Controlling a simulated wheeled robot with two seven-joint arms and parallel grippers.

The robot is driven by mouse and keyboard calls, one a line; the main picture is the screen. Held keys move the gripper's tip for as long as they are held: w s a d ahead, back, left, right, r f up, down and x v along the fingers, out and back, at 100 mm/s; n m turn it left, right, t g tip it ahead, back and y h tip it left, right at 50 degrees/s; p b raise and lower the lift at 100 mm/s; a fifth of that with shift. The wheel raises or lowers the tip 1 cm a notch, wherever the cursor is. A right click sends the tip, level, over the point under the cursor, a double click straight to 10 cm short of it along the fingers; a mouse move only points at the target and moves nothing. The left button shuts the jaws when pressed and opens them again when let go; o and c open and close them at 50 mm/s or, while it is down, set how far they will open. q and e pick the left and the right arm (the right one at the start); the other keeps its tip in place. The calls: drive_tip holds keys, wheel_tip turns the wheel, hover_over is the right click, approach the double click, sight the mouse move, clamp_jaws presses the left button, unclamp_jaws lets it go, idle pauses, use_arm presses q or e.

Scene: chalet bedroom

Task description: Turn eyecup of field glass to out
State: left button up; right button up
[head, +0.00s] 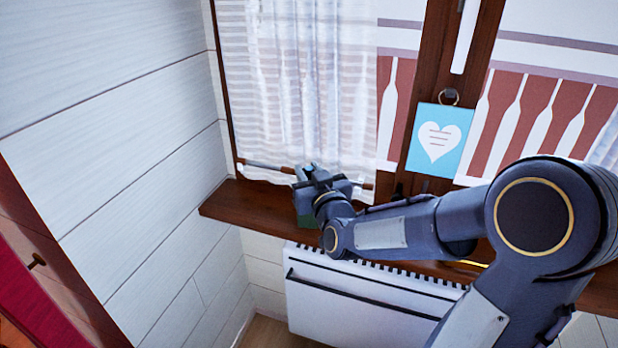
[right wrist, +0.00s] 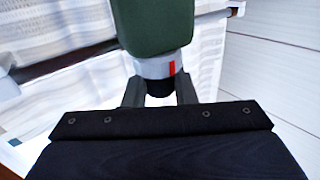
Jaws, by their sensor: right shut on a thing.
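The field glass (head: 306,209) is a dark green body standing on the wooden window sill at the left end, mostly hidden behind my right gripper (head: 311,176). In the right wrist view the green barrel (right wrist: 155,25) runs down to a pale grey ring with a red mark (right wrist: 172,68). Below the ring is the black eyecup (right wrist: 160,86). The two fingers of my right gripper (right wrist: 160,94) are shut on the eyecup, one on each side. My left gripper is not in view.
The wooden sill (head: 230,205) runs under the window, with a white heater (head: 360,300) below it. A sheer curtain (head: 300,80) hangs just behind the field glass. A blue heart sign (head: 438,140) hangs on the window frame. A white plank wall (head: 120,130) closes the left side.

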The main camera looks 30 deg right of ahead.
drive_tip(key=o, duration=1)
drive_tip(key=shift+d, duration=0.1)
drive_tip(key=shift+c, duration=0.2)
drive_tip(key=s+a, duration=0.1)
drive_tip(key=s, duration=0.6)
drive_tip(key=shift+s+a+p, duration=0.3)
drive_tip(key=shift+s+p, duration=0.1)
